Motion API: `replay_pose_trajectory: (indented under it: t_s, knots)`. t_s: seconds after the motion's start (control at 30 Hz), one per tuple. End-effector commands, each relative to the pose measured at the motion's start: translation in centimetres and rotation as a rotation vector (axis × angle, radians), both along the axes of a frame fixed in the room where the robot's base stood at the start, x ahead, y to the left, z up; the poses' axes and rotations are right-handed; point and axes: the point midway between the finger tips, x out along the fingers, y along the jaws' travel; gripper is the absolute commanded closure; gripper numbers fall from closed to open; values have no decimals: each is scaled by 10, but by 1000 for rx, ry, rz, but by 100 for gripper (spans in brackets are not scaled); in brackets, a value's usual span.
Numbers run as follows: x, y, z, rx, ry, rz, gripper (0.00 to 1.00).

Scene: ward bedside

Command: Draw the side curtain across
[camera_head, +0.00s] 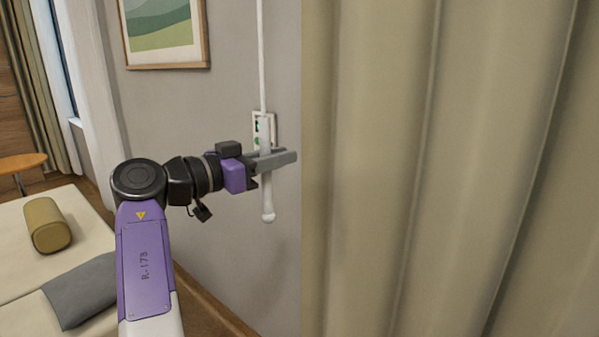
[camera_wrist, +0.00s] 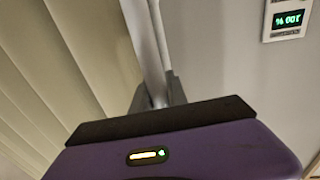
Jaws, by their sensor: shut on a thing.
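The side curtain (camera_head: 440,170) is beige-green and hangs in deep folds over the right half of the head view. It also fills the left of the wrist view (camera_wrist: 60,75). A white draw wand (camera_head: 267,213) hangs from above on a thin white rod, in front of the grey wall at the curtain's left edge. My gripper (camera_head: 277,158) is shut on the wand's thick lower part, above its rounded end. In the wrist view the wand (camera_wrist: 147,45) runs up from between the grey fingers. The curtain's top and rail are out of view.
A wall panel (camera_head: 257,119) with a small display is behind the wand; the display (camera_wrist: 287,19) shows in the wrist view. A bed (camera_head: 20,285) with a yellow bolster (camera_head: 46,224) and grey blanket (camera_head: 85,290) is at left. A framed picture (camera_head: 165,66) hangs above.

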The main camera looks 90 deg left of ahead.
Motion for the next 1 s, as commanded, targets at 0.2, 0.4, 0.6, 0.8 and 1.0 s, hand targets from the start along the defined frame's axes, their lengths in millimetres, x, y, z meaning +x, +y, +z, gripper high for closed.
replay_pose_trajectory:
  t_s: [0.2, 0.4, 0.6, 0.8, 1.0]
  knots:
    - [-9, 9, -2, -3, 1, 0, 100]
    - [-11, 11, -2, -4, 2, 3, 100]
    - [-12, 11, -2, -3, 2, 6, 100]
    - [-11, 10, -1, -2, 1, 4, 59]
    - [-11, 10, -1, -2, 1, 2, 59]
